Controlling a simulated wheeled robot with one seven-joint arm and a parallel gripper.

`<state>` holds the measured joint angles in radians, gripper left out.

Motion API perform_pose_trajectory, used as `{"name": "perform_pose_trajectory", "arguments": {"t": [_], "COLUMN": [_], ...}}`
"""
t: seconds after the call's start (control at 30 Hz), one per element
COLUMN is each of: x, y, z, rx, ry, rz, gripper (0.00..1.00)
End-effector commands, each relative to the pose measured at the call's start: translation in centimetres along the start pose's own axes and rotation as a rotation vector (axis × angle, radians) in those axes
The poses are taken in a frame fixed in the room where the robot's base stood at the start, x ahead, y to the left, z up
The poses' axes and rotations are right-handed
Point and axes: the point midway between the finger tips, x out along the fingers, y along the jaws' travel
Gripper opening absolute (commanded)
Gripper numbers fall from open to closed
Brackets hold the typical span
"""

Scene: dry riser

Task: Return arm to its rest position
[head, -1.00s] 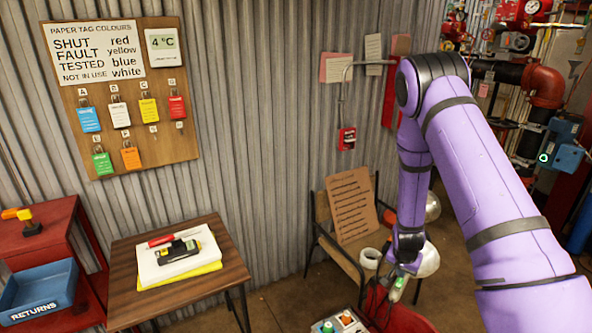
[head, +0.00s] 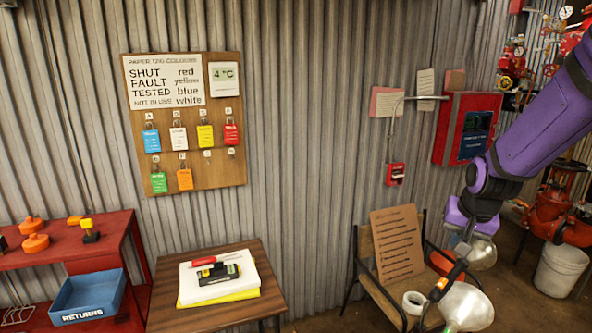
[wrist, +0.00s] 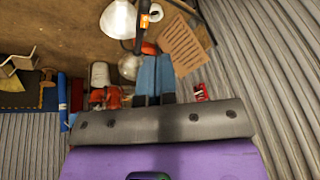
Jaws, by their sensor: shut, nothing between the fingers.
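My purple arm (head: 540,130) comes in from the right edge of the head view. It bends down to my gripper (head: 466,226), which hangs in the air in front of the corrugated wall, above and right of the chair. In the head view its fingers are small and hard to make out against the lamps. In the wrist view the two blue-grey fingers of my gripper (wrist: 156,66) lie side by side, shut, with nothing seen held between them.
A chair (head: 357,262) with a brown lettered board (head: 398,245) stands below my gripper, near a silver lamp (head: 482,253) and white lamp (head: 466,308). A red cabinet (head: 450,128) hangs behind. A wooden table (head: 222,256) and red bench (head: 108,236) stand left.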

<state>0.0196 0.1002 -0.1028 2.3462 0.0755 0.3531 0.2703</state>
Motion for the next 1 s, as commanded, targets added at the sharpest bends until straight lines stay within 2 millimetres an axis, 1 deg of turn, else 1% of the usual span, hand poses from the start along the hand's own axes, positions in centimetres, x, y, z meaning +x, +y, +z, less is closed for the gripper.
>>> {"name": "perform_pose_trajectory", "arguments": {"t": [0.03,0.1,0.27,0.4,0.5,0.7,0.8,0.9,1.0], "x": [-2.0,-4.2,-9.0,-12.8,-15.3,-19.6,-21.3,-22.5,-23.2], "y": [-0.2,-0.3,-0.4,-0.1,0.3,1.4,2.1,2.7,3.1], "z": [0.5,1.2,3.4,5.8,7.6,11.7,13.7,15.4,16.6], "rx": [-0.021,-0.053,-0.125,-0.189,-0.236,-0.329,-0.371,-0.406,-0.431], "ry": [0.011,0.016,0.029,0.042,0.053,0.08,0.091,0.102,0.107], "rz": [-0.012,-0.023,-0.044,-0.057,-0.062,-0.067,-0.065,-0.061,-0.057], "gripper": [0.0,0.0,0.0,0.0,0.0,0.0,0.0,0.0,0.0]}}
